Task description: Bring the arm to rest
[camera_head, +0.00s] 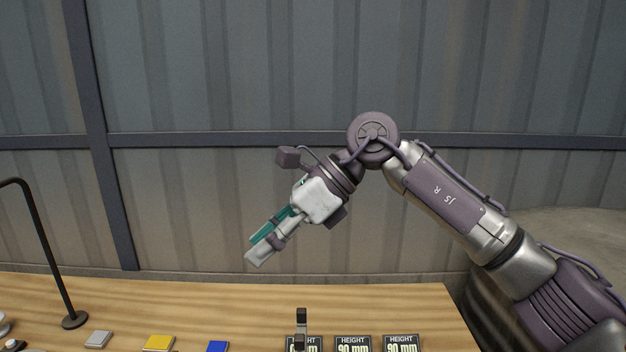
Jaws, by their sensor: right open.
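My right arm comes in from the right edge, bends at its elbow and reaches down to the left. My right gripper (256,250) is open and empty, held in the air above the back part of the wooden table (200,301). Its fingers point down and left, apart from everything on the table. My left gripper does not show.
A black curved stand (75,319) rises at the table's left. Grey (98,339), yellow (159,343) and blue (217,346) blocks lie near the front. Height signs (353,343) stand at the lower right, a dark upright piece (301,327) before one. A ribbed wall (200,70) is behind.

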